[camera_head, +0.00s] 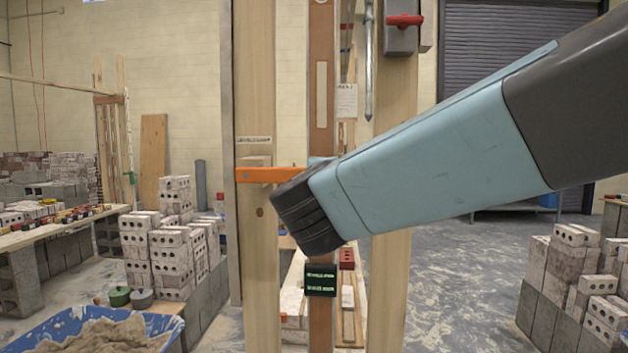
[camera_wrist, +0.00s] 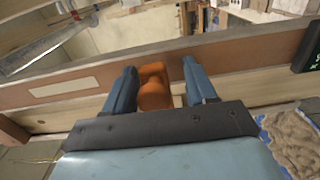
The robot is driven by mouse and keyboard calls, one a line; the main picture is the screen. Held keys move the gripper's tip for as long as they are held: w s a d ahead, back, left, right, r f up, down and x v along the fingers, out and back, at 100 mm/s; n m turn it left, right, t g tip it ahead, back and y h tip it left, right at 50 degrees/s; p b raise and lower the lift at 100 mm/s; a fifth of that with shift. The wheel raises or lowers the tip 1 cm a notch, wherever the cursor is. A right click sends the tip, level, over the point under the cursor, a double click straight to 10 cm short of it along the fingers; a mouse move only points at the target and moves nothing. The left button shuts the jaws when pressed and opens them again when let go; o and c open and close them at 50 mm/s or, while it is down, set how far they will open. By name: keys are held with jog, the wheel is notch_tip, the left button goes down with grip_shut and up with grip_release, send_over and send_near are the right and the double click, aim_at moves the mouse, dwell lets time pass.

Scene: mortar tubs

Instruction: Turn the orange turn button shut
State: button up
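The orange turn button (camera_head: 268,175) lies horizontal across the pale wooden post (camera_head: 257,240) in the head view. Its right end reaches toward the brown upright board (camera_head: 321,80) and is hidden behind my arm. In the wrist view the orange button (camera_wrist: 155,87) shows between the two blue fingers of my gripper (camera_wrist: 160,78). The gripper is open, with a finger on either side of the button. The button sits close to the left finger, with a clearer gap at the right one; I cannot tell whether it touches. My arm hides most of the fingers in the head view.
A grey switch box with a red handle (camera_head: 404,21) is on the right post. A dark green sign (camera_head: 320,280) is low on the brown board. Brick stacks (camera_head: 170,255) stand left, and more bricks (camera_head: 600,300) stand right. A blue tub of mortar (camera_head: 95,335) is at the lower left.

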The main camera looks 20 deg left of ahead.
jog(key=shift+s+r, duration=0.15)
jog(key=v, duration=1.3)
jog(key=shift+s+d, duration=0.15)
jog(key=shift+s, duration=0.15)
jog(key=w+d+f+m+g+h, duration=0.2)
jog(key=w+d+f+m+h, duration=0.1)
jog(key=d, duration=0.5)
jog(key=w+d+f+m+g+h, duration=0.1)
jog(key=w+d+f+m+h, duration=0.2)
jog(key=d, duration=0.4)
jog(key=w+d+f+m+g+h, duration=0.2)
jog(key=w+d+m+h, duration=0.15)
jog(key=d, duration=0.45)
jog(key=s+d+f+m+g+y, duration=0.2)
jog(key=d+f+m, duration=0.3)
jog(key=d, duration=0.4)
jog(key=s+d+f+m+g+y, duration=0.1)
jog(key=s+d+f+m+g, duration=0.3)
jog(key=d+m, duration=0.3)
jog(key=shift+s+d+f+y, duration=0.35)
jog(key=shift+s+d+f, duration=0.2)
jog(key=shift+d, duration=0.75)
